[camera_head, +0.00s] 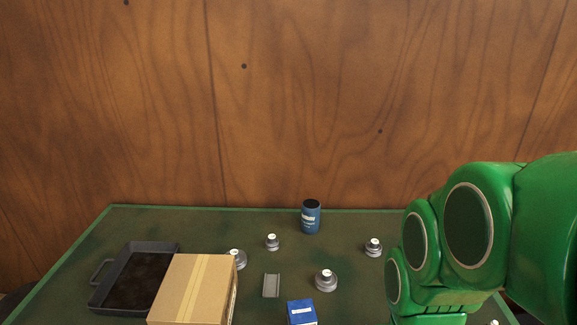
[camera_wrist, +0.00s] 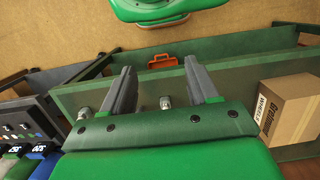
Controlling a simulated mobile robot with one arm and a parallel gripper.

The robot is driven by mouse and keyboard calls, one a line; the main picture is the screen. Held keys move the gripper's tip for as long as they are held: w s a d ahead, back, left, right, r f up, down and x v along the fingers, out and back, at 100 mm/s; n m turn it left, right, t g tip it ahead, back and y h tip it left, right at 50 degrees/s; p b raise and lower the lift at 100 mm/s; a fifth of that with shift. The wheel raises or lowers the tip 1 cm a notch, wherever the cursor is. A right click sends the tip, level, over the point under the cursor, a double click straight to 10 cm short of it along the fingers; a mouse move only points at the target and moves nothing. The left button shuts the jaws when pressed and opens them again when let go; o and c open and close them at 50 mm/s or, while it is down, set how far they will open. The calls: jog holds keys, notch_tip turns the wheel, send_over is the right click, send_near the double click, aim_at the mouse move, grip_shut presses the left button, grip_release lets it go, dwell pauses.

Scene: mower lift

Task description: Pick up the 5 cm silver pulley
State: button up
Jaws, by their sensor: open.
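Several silver pulleys stand apart on the green bench top in the head view: a small one (camera_head: 272,242) at the back, one at the right (camera_head: 373,247), a larger one in the front middle (camera_head: 326,281), and one at the left (camera_head: 238,258), partly hidden by a cardboard box. Their white tags are too small to read, so I cannot tell which is 5 cm. My gripper (camera_wrist: 160,66) is open and empty in the wrist view, its two dark fingers spread apart. It is not seen at the pulleys in the head view.
The cardboard box (camera_head: 190,290) and a dark tray (camera_head: 135,277) fill the left of the bench. A blue can (camera_head: 311,217), a grey channel piece (camera_head: 271,285) and a blue box (camera_head: 301,312) stand among the pulleys. My green arm covers the right side. A wooden wall stands behind.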

aim_at(274, 236)
jog(key=w+a+f+m+y, duration=0.1)
jog(key=w+a+m+y, duration=0.2)
jog(key=w+a, duration=0.5)
jog(key=w+a+f+m+g+y, duration=0.1)
jog(key=w+a+m+y, duration=0.2)
jog(key=w, duration=0.9)
jog(key=w+a+f+m+y, duration=0.1)
jog(key=w+a+m+y, duration=0.1)
jog(key=w+a, duration=0.65)
jog(key=w+d+f+m+t+y, duration=0.1)
jog(key=w+f+m, duration=0.3)
jog(key=w, duration=0.5)
jog(key=w+d+f+m+t+y, duration=0.1)
jog(key=w+f+m+t+y, duration=0.1)
jog(key=w+f, duration=0.6)
jog(key=w+d+f+m+t+y, duration=0.1)
jog(key=w+f+m, duration=0.4)
jog(key=w, duration=0.6)
jog(key=shift+w+d+f+m+t+y, duration=0.2)
jog(key=shift+w+f+m+t+y, duration=0.15)
jog(key=shift+f+y, duration=0.4)
jog(key=shift+f+x, duration=0.1)
jog(key=shift+x, duration=1.8)
jog(key=shift+f+x, duration=0.15)
jog(key=shift+x, duration=1.75)
jog(key=shift+w+d, duration=0.1)
jog(key=shift+w, duration=0.05)
jog(key=c, duration=1.1)
